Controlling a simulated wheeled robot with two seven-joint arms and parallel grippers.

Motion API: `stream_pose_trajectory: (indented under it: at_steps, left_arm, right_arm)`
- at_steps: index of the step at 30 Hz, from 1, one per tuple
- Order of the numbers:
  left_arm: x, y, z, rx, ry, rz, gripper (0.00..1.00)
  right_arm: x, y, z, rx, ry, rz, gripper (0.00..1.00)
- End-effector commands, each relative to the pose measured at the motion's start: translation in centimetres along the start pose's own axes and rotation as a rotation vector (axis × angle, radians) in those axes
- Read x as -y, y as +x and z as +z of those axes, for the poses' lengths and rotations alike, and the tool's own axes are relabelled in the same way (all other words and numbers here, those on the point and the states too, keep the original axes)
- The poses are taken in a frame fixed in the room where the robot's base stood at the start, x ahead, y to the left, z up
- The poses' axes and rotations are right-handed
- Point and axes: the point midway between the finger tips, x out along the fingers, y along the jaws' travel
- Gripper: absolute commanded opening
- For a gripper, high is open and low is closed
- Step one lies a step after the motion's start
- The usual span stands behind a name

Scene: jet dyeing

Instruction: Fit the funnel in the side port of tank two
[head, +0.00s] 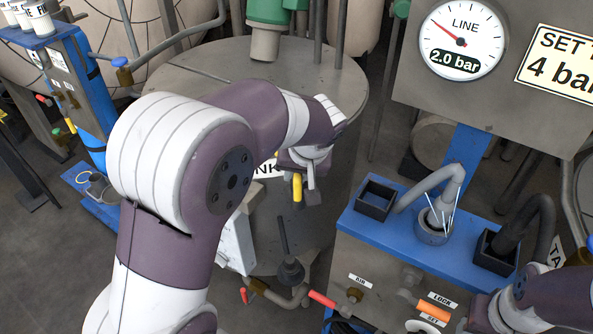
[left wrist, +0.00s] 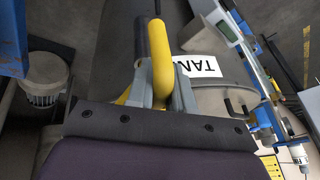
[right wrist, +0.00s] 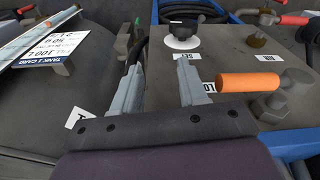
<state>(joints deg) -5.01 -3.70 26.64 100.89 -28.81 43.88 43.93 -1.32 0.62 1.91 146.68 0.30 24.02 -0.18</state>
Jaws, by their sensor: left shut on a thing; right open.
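My left gripper (left wrist: 160,85) is shut on a yellow rounded thing (left wrist: 181,42), with a grey cylinder (left wrist: 159,48) beside it. In the head view the yellow thing (head: 297,187) hangs below my left gripper, in front of a large grey tank (head: 215,80). I cannot tell whether it is the funnel. A tank label (head: 267,168) is partly hidden by my arm. A dark cone-shaped fitting (head: 290,270) with an upright rod stands on pipework low beside the tank, apart from the gripper. My right gripper (right wrist: 158,85) is open and empty.
A blue-topped panel (head: 350,222) with an orange lever (head: 433,311) stands right of the tank. In the right wrist view a black-and-white knob (right wrist: 183,35) lies beyond the fingers. A gauge (head: 462,40) reads 2.0 bar. Red-handled pipes (head: 322,299) crowd the tank's foot.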

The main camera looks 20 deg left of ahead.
Motion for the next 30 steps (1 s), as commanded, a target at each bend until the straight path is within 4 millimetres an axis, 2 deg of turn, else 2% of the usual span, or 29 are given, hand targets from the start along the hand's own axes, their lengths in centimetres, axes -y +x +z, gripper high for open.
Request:
stream_pose_trajectory:
  at_steps: [30]
  left_arm:
    - [-0.4, 2.0, 0.8, -0.001, 0.0, 0.0, 0.0]
  right_arm:
    - [0.0, 2.0, 0.2, 0.0, 0.0, 0.0, 0.43]
